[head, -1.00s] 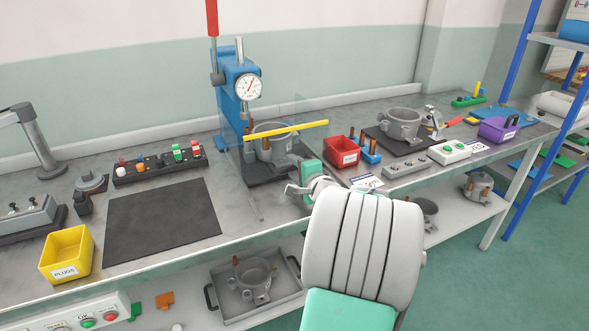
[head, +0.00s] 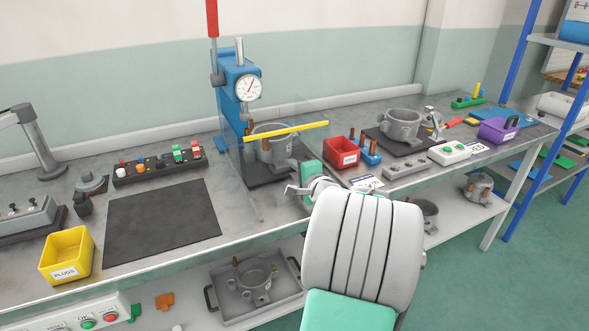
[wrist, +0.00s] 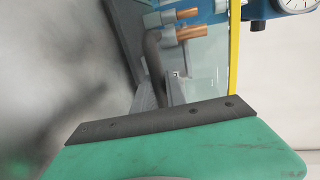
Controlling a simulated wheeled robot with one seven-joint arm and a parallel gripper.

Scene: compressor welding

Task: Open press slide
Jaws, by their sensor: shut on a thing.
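The blue press (head: 228,100) with a round dial gauge (head: 249,87) and a red-topped lever (head: 211,18) stands on the bench. Its slide is a clear panel (head: 290,147) with a yellow top bar (head: 287,132), standing upright in front of a grey housing (head: 270,150). My gripper (head: 290,190) is at the lower part of the panel, shut on the slide. The exact grip point is hard to make out.
A red bin (head: 343,153) and blue rack (head: 366,150) stand right of the press. A tray (head: 225,307) holding a housing sits on the lower shelf.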

